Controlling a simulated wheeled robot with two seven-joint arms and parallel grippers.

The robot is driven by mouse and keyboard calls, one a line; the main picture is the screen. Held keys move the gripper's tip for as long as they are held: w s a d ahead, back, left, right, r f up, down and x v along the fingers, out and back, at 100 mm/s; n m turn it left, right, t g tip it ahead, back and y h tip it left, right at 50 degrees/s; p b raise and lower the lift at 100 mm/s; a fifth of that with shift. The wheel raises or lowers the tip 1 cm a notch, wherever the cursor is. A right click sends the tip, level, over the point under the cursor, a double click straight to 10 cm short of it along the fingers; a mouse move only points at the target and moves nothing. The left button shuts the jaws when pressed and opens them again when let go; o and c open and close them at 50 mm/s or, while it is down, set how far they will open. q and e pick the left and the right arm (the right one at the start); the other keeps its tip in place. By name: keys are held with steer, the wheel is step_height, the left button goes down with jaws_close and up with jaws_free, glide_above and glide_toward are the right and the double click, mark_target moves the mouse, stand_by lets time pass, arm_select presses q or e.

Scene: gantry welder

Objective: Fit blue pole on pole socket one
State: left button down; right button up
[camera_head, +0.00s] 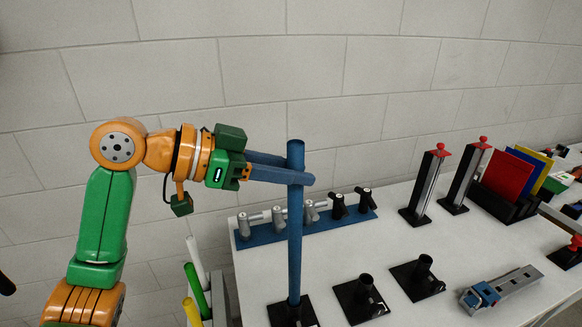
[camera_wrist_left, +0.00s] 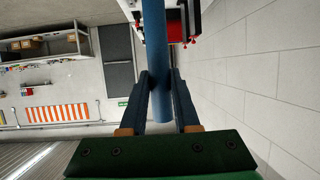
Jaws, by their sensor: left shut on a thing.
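The blue pole (camera_head: 295,235) stands upright in the head view, a long plain cylinder. My left gripper (camera_head: 300,170) is shut on it near its top, with the fingers level on either side. In the left wrist view the pole (camera_wrist_left: 154,40) runs between the two blue fingers (camera_wrist_left: 161,80). The pole's lower end meets the leftmost black pole socket (camera_head: 306,316) on the table. I cannot tell whether it is inside the socket's tube or just above it. Two more black sockets, a middle one (camera_head: 347,298) and a right one (camera_head: 408,281), are empty. My right gripper is not in view.
A blue rack (camera_head: 262,236) with several grey and black fittings lies behind the pole. White, green (camera_head: 196,290) and yellow poles stand left of the white table (camera_head: 400,245). A grey-blue clamp (camera_head: 500,289), black stands and coloured plates (camera_head: 507,175) are to the right.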

arm_select(q)
step_height(320, 180, down, 7)
steer(key=b, duration=0.4)
steer(key=shift+r, duration=0.2)
steer(key=c, duration=0.6)
jaws_free()
steer(key=shift+r, duration=0.1)
steer(key=shift+o, duration=0.2)
